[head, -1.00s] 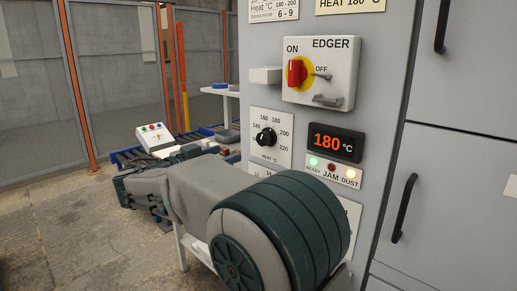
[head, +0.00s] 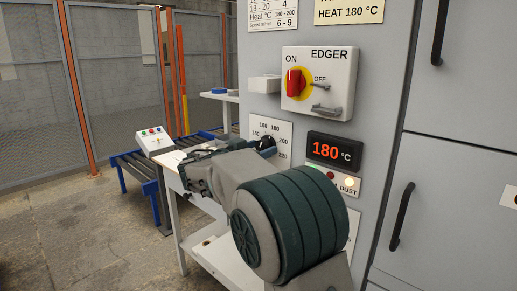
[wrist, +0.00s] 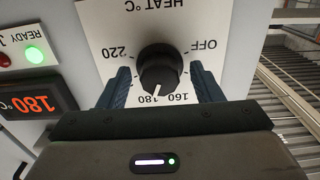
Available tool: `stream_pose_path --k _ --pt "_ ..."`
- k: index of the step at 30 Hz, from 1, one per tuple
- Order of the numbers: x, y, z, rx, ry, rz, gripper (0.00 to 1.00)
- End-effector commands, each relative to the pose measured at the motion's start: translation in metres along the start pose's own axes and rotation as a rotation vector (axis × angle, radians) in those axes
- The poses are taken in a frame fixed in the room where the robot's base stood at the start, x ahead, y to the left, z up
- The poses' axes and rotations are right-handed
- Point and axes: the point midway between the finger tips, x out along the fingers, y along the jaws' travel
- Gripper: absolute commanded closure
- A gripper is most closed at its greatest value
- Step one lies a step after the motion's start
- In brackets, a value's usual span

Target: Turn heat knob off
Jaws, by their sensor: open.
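The black heat knob (wrist: 160,72) shows upside down in the wrist view, on a white HEAT °C dial plate (wrist: 190,25) marked OFF, 160, 180 and 220. Its white pointer is near 180. My gripper (wrist: 160,76) is open, with one blue finger on each side of the knob and visible gaps between. How far the fingers reach past the knob's face is unclear. In the head view the knob (head: 266,146) is partly hidden by my gripper, and the dial plate's lower part is covered by my arm.
The red EDGER switch (head: 294,83) sits above the dial and points to ON. The display (head: 335,150) reads 180 °C. A green READY light (wrist: 33,54) is lit. A roller conveyor (head: 140,170) and a button box (head: 155,140) stand to the left.

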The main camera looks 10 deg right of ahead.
Motion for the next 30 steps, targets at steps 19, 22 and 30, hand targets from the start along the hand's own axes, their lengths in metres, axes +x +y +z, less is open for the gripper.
stream_pose_path --k 19,22,30 --pt "-0.0003 0.0000 0.0009 -0.018 0.000 0.000 0.85" --pt "-0.0003 0.0001 0.0016 -0.049 0.000 0.000 0.85" --pt "-0.0005 0.0006 0.0034 -0.223 0.000 0.000 0.85"
